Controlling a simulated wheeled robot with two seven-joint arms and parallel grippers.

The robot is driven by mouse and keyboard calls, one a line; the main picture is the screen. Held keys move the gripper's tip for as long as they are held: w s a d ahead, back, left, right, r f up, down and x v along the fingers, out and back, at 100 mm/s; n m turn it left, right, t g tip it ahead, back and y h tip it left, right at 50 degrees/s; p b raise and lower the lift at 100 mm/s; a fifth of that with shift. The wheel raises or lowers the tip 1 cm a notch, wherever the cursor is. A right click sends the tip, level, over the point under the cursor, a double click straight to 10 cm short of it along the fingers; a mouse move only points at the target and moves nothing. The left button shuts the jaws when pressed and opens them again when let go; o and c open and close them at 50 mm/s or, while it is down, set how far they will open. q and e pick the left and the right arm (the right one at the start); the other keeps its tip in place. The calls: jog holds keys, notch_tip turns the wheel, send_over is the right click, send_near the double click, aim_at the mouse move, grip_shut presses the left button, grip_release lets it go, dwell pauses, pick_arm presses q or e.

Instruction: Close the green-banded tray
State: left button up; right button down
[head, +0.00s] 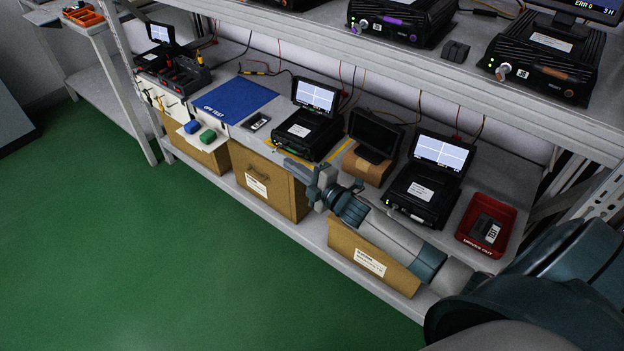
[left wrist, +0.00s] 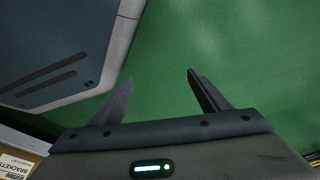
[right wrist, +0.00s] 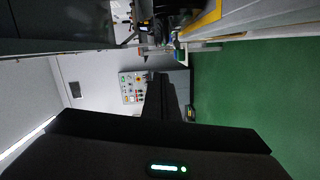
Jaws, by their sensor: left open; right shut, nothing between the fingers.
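A pale tray-like piece juts out past the shelf front at the left in the head view, with a blue block (head: 192,127) and a green block (head: 208,136) at its front. I cannot tell surely whether this is the green-banded tray. A black unit with a lit screen (head: 312,126) shows a small green strip low on its front. My right gripper (head: 296,168) is shut and empty, just in front of this unit; contact is unclear. It also shows in the right wrist view (right wrist: 162,88). My left gripper (left wrist: 160,88) is open and empty above green floor.
Another black unit (head: 428,185), a dark screen (head: 374,135) and a red bin (head: 487,225) share the shelf. A blue mat (head: 234,100) lies left. Brown boxes (head: 268,187) stand below. An upper shelf (head: 400,62) overhangs. The green floor (head: 150,250) in front is clear.

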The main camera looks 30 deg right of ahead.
pick_arm(q)
jog(key=shift+w+d+t+h+p, duration=0.3)
jog(key=shift+w+d+t+p, duration=0.8)
jog(key=shift+p, duration=0.4)
pick_arm(e)
jog(key=v, duration=0.8)
pick_arm(q)
jog(key=shift+s, duration=0.15)
pick_arm(e)
jog(key=shift+a, duration=0.15)
jog(key=s+a+f+m+g+h, duration=0.15)
jog(key=s+f+m, duration=0.3)
jog(key=f, duration=0.65)
jog(key=s+a+f+m+g+h, duration=0.1)
jog(key=s+a+f+m+g, duration=0.2)
jog(key=s+f, duration=0.5)
pick_arm(q)
jog(key=shift+d+r+p, duration=0.35)
jog(key=shift+d+p, duration=0.15)
pick_arm(e)
jog(key=s+a+f+m+g, duration=0.3)
jog(key=s+a+f+m, duration=0.1)
jog(key=s+f, duration=0.6)
jog(key=s+a+f+m+g, duration=0.4)
jog(key=s+a+f, duration=0.3)
jog(key=s+f, duration=0.3)
